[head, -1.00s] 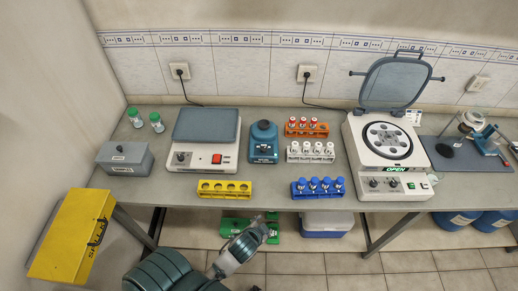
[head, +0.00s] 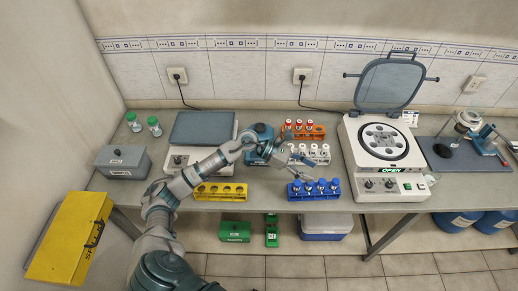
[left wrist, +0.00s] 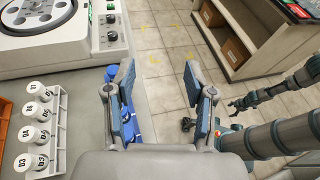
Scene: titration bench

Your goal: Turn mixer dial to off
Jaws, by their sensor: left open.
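A white mixer with a grey square plate (head: 202,126) stands on the bench left of centre in the head view. My left gripper (head: 306,165) is open and empty above the bench, between the white-capped and blue-capped tube racks. Its two fingers show apart in the left wrist view (left wrist: 155,90). A dark arm end, likely my right gripper (left wrist: 240,103), shows small there; its jaws are unclear.
The yellow rack (head: 221,192), orange rack (head: 318,133) and blue rack (head: 315,195) stand near my left arm. The open-lidded centrifuge (head: 384,160) stands to the right. A grey box (head: 124,160) is at the left. Bare bench shows between the blue rack and centrifuge.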

